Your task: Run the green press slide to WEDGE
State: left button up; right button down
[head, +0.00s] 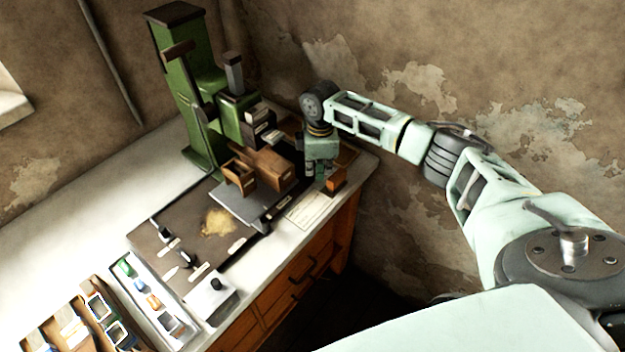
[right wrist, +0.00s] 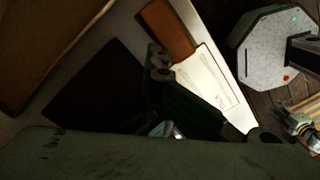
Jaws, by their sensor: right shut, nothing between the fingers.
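The green press (head: 187,95) stands at the back of the bench in the head view. Its smaller green slide block (head: 232,118) sits on the front of the column, with a grey post above it. Pale label plates (head: 262,115) show near the slide, but their words are too small to read. I cannot make out the handwheel clearly. My right gripper (head: 319,176) is shut and empty, pointing down to the right of the press, apart from the slide. Its dark fingers also show in the right wrist view (right wrist: 160,68). My left gripper is not in view.
Wooden boxes (head: 270,167) stand in front of the press, left of my right gripper. A paper sheet (head: 308,208) and a small orange-brown block (head: 336,181) lie near the bench's right edge. A dark mat (head: 165,228) and a tray of small parts (head: 147,297) lie nearer.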

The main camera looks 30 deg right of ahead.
jog(key=shift+w+d, duration=0.1)
jog(key=shift+d, duration=0.15)
jog(key=d+b, duration=0.1)
jog(key=w+d+b, duration=0.1)
jog(key=d, duration=0.1)
jog(key=shift+w+d+f, duration=0.1)
jog(key=shift+w+d, duration=0.05)
jog(key=shift+d, duration=0.05)
jog(key=shift+w+d, duration=0.2)
jog(key=shift+d, duration=0.45)
jog(key=d+b, duration=0.1)
jog(key=w+d+b, duration=0.1)
jog(key=d+b, duration=0.2)
jog(key=shift+w, duration=0.3)
jog(key=shift+w+d, duration=0.1)
jog(key=shift+d, duration=0.25)
